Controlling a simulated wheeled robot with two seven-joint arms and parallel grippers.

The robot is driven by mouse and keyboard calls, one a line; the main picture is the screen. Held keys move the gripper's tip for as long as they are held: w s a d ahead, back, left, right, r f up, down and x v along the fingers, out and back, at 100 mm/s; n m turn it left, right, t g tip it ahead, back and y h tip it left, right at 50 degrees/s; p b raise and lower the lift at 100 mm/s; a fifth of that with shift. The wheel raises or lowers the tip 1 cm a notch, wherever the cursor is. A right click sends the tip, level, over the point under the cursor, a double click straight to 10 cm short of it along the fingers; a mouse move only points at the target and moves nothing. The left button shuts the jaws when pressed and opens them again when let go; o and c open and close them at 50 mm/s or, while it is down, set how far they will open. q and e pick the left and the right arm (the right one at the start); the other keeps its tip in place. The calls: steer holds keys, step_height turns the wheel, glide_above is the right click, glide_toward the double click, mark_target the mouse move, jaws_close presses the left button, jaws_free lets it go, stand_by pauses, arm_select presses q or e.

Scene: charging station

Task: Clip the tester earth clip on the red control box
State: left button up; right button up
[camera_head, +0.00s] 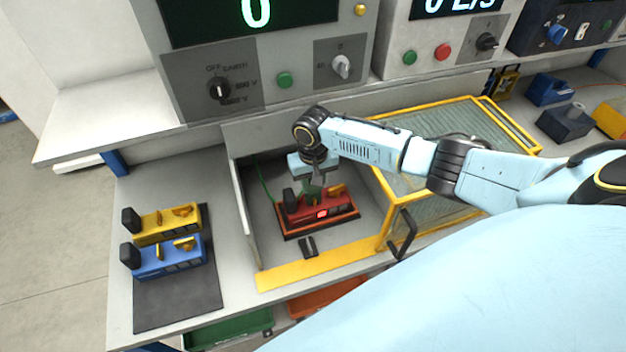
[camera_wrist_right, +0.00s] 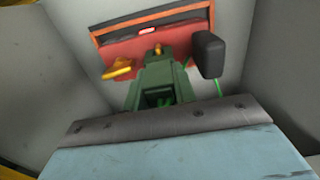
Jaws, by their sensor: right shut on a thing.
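The red control box (camera_head: 322,208) sits on an orange-edged base inside the open bay. In the right wrist view the red box (camera_wrist_right: 195,53) has a black knob on its right and a yellow part on its left. My right gripper (camera_head: 315,182) points down over it, shut on the green earth clip (camera_head: 313,192). In the right wrist view the clip (camera_wrist_right: 160,82) lies in front of the box, its tip by a small yellow post; I cannot tell if it grips it. A green cable runs from the clip. My left gripper is not in view.
A yellow-framed mesh cover (camera_head: 440,135) stands right of the bay under my right arm. A yellow strip (camera_head: 300,270) edges the bay's front. Yellow (camera_head: 165,224) and blue (camera_head: 170,257) boxes rest on a dark mat at left. Tester panels (camera_head: 285,80) stand behind.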

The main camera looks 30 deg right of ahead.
steer(key=o, duration=1.1)
